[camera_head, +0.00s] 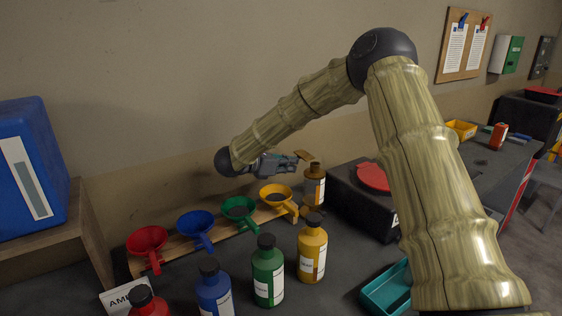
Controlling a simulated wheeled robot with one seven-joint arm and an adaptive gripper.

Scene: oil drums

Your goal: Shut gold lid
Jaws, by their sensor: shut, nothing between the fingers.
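My gripper (297,165) is shut and empty, just above and behind the gold funnel and left of the brown bottle's top. A yellow-gold bottle (312,250) with a dark cap stands upright in front. My fingertips are small in the view.
Red (147,243), blue (197,226) and green (239,211) funnels line the rack. Capped bottles, including a green one (267,272), stand in front. A black box (352,200) with a red disc (373,177) and a teal tray (385,291) are to the right.

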